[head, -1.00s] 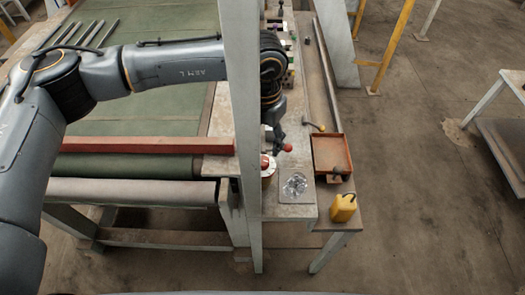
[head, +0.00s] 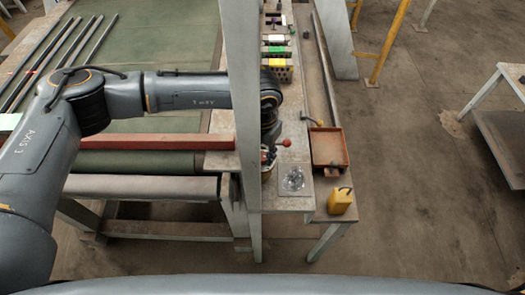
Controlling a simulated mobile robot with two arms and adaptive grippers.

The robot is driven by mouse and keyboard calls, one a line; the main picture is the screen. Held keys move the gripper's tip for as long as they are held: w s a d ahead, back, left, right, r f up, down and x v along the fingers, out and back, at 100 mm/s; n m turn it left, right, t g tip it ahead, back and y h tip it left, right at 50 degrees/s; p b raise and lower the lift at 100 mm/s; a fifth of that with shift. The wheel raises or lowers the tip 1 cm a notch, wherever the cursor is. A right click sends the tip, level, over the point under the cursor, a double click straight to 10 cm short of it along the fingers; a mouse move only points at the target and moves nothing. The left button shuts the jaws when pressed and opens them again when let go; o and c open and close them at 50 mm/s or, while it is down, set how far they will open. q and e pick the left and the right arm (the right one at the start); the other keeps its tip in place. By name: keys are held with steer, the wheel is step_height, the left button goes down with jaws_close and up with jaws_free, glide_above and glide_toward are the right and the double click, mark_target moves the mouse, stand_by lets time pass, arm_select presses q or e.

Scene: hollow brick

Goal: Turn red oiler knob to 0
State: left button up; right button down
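The red oiler knob (head: 265,158) sits at the near end of the narrow bench, just right of the pale upright post, and only a small part of it shows. My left gripper (head: 267,150) points down at the knob from above and hides most of it. The post and my own wrist cover much of this gripper, so I cannot tell whether its fingers are open or touch the knob. The dial marks and the 0 are too small to read. My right gripper is not in view.
The pale post (head: 243,100) stands close beside my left wrist. A lever with a red ball (head: 287,143) is right of the gripper. A clear, shiny item (head: 293,179), an orange tray (head: 328,150) and a yellow can (head: 341,201) are nearby.

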arm_select(q)
jaws_close()
steer(key=shift+f+b, duration=0.1)
steer(key=shift+b, duration=0.4)
steer(key=n+b, duration=1.3)
steer(key=b, duration=0.4)
steer(key=shift+f+n+b, duration=0.1)
steer(key=shift+n+b, duration=0.2)
steer(key=shift+b, duration=0.1)
steer(key=shift+r+n+b, duration=0.2)
steer(key=shift+n+b, duration=0.9)
steer(key=shift+n, duration=0.1)
steer(key=o, duration=0.9)
jaws_free()
